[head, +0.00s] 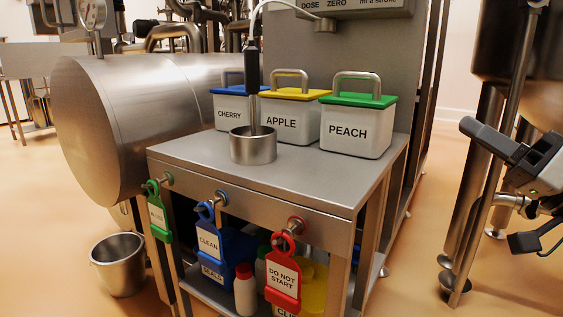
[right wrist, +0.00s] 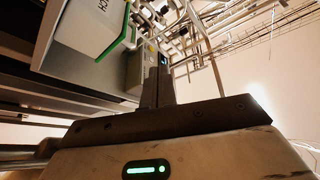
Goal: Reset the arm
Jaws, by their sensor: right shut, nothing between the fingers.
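My right gripper (head: 472,125) is at the right edge of the head view, in the air to the right of the table and well apart from it. Its dark fingers point left, away from the arm. In the right wrist view the fingers (right wrist: 158,78) are together and nothing is held between them. My left gripper is not in the head view.
A steel table (head: 200,160) carries cherry (head: 229,115), apple (head: 283,124) and peach (head: 347,132) bins and a steel cup (head: 253,148) with a probe in it. Tags hang in front. A bucket (head: 119,265) stands left; a steel-legged vessel (head: 505,50) is close to my right gripper.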

